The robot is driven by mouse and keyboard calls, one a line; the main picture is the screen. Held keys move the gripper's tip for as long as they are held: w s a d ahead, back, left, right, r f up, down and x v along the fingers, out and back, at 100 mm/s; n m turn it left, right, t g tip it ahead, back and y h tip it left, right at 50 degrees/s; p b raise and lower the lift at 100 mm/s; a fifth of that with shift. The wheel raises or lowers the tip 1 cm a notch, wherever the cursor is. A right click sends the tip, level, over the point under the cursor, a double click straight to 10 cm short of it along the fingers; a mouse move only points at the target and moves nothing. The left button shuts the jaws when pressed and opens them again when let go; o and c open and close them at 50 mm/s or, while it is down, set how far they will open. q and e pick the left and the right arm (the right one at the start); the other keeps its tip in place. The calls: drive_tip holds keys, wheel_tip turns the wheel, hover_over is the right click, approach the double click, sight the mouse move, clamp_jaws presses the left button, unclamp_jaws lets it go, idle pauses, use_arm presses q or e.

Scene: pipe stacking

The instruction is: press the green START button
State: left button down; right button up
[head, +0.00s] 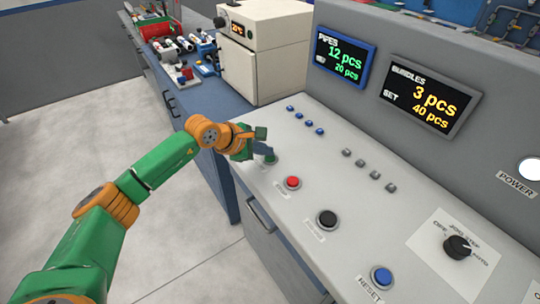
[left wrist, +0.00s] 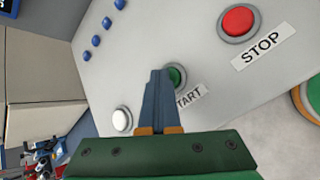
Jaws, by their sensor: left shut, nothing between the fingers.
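The green START button (left wrist: 178,75) shows in the left wrist view, partly hidden behind my shut fingers, with part of its label (left wrist: 190,96) beside it. In the head view the green button (head: 271,160) sits on the sloped grey panel (head: 330,180), left of the red STOP button (head: 292,182). My left gripper (head: 268,155) is shut and empty, its fingertips right at the green button. I cannot tell whether they touch it. The fingers (left wrist: 158,95) point at the button in the left wrist view. My right gripper is not in view.
A black button (head: 327,218), a blue RESET button (head: 381,276) and a black rotary knob (head: 458,247) sit farther along the panel. A white button (left wrist: 122,119) is close to my fingers. Two displays (head: 343,58) (head: 430,97) stand behind. A cream oven-like box (head: 265,50) is at the back.

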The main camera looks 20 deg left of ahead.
sight(266, 158)
use_arm(q)
drive_tip(key=shift+r, duration=0.6)
drive_tip(key=shift+p, duration=0.3)
wheel_tip(266, 158, up, 5)
drive_tip(key=p, duration=0.3)
drive_tip(key=shift+r, duration=0.15)
